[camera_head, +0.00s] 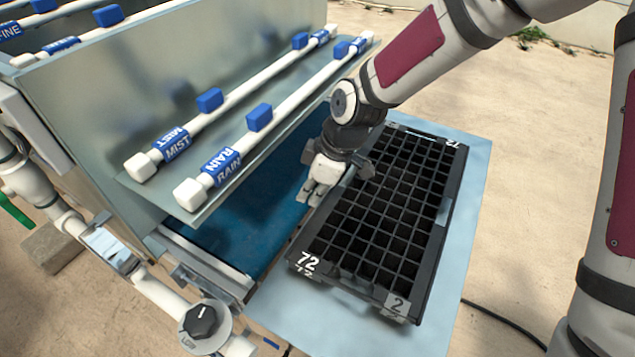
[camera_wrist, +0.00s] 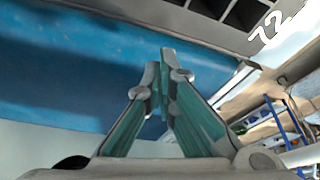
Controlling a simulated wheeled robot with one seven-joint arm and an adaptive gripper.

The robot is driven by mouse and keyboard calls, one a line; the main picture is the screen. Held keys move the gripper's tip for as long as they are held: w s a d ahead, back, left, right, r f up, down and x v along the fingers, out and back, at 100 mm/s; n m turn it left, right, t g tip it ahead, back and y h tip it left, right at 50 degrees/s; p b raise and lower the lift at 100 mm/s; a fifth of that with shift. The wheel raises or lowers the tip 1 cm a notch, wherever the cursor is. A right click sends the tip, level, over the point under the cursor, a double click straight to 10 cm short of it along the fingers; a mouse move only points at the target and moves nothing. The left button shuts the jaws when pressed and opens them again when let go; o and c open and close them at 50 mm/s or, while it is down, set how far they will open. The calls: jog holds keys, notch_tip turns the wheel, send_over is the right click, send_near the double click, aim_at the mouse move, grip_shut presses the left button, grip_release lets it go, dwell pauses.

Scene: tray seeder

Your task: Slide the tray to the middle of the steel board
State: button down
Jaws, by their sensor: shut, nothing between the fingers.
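The black cell tray (camera_head: 385,215) marked 72 and 2 lies on the pale steel board (camera_head: 471,190) in the head view. Its left edge is close to the board's left side, by the blue belt. My gripper (camera_head: 313,193) is shut and empty, at the tray's left long edge, on the belt side. I cannot tell whether the fingers touch the tray. In the wrist view the fingertips (camera_wrist: 166,62) are together, with the blue belt behind them. A corner of the tray (camera_wrist: 213,30) with its 72 mark shows at the top. My wrist hides part of the tray's left edge.
The seeder's blue belt (camera_head: 279,208) runs left of the board. Above it are a sheet-metal hood and the white MIST (camera_head: 235,100) and RAIN (camera_head: 270,121) pipes, close to my gripper. A black dial (camera_head: 202,318) is at lower left. A strip of board right of the tray is bare.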

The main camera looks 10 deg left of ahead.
aim_at(317, 213)
jog(key=shift+x, duration=2.25)
jog(key=shift+d+p, duration=0.3)
jog(key=shift+d, duration=1.1)
jog(key=shift+r, duration=0.1)
